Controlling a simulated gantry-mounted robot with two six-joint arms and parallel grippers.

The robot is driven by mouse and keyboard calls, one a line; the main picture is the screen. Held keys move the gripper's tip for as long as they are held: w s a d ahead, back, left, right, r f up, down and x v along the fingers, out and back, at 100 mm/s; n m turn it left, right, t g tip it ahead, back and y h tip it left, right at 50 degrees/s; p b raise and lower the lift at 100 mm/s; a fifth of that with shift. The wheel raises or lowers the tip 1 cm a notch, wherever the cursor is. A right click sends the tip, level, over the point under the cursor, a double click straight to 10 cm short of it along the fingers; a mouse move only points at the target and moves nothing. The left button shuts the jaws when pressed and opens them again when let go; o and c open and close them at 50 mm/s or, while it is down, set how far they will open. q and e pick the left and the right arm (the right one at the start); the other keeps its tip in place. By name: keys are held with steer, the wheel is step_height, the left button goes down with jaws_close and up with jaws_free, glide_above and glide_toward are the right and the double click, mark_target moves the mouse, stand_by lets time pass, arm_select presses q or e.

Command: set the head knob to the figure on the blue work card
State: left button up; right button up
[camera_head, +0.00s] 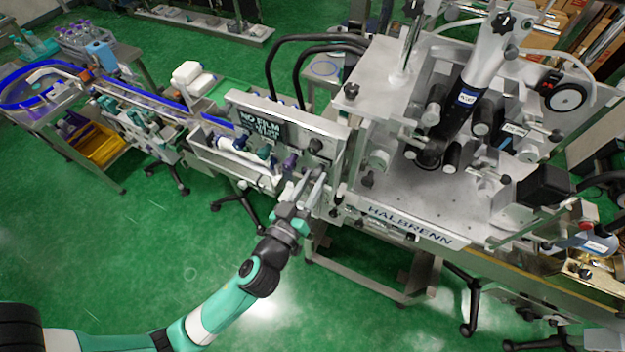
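The sleeve applicator, marked HALBRENN, fills the right half of the head view. A black knob (503,22) sits at the top of its slanted white head column; I cannot tell whether this is the head knob, and no figure on it is readable. My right gripper is out of view.
A yellow bin (105,145) sits at far left. The green floor (130,240) in front is clear.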

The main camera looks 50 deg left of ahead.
arm_select(q)
jaws_close()
steer(key=shift+m, duration=0.5)
steer(key=m, duration=0.3)
steer(key=shift+m, duration=0.4)
steer(key=m, duration=0.4)
steer(key=shift+m, duration=0.3)
steer(key=m+p, duration=0.1)
steer(key=m, duration=0.5)
steer(key=shift+d+r, duration=0.1)
steer(key=m+p, duration=0.2)
steer(key=m, duration=0.4)
